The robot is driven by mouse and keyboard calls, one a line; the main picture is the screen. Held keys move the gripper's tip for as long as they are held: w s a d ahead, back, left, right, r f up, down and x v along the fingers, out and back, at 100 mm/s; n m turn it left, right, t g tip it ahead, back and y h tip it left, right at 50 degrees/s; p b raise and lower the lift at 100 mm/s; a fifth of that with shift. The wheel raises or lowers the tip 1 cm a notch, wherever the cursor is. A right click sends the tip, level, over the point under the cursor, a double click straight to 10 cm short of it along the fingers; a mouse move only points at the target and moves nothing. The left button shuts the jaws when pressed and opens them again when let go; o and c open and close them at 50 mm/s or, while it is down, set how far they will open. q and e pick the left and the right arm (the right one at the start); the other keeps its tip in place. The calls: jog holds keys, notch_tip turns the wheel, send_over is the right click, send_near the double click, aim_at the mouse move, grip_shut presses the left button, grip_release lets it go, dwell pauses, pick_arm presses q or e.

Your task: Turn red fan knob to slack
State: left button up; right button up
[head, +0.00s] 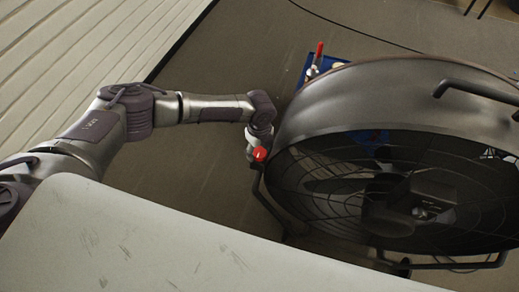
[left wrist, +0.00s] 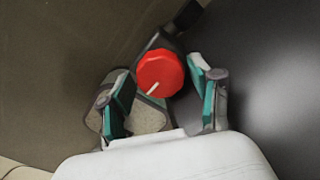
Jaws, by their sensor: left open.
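The red fan knob (left wrist: 160,74) is a ribbed round cap with a white pointer line toward the lower left in the left wrist view. It also shows as a small red spot in the head view (head: 260,154), at the left side of the black drum fan (head: 375,95). My left gripper (left wrist: 163,98) is open, with its teal-padded fingers on either side of the knob's lower part. A gap shows between the knob and each finger. In the head view the fingers are mostly hidden around the wrist end. My right gripper is in neither view.
The fan's tubular stand (head: 272,208) runs below the knob. A pale worn surface (head: 150,235) fills the lower left foreground. A blue item with a red handle (head: 319,50) stands behind the fan. Open floor (head: 225,70) lies left of the fan.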

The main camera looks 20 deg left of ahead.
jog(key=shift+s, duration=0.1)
pick_arm(q)
jog(key=shift+c, duration=0.4)
jog(key=c, duration=0.8)
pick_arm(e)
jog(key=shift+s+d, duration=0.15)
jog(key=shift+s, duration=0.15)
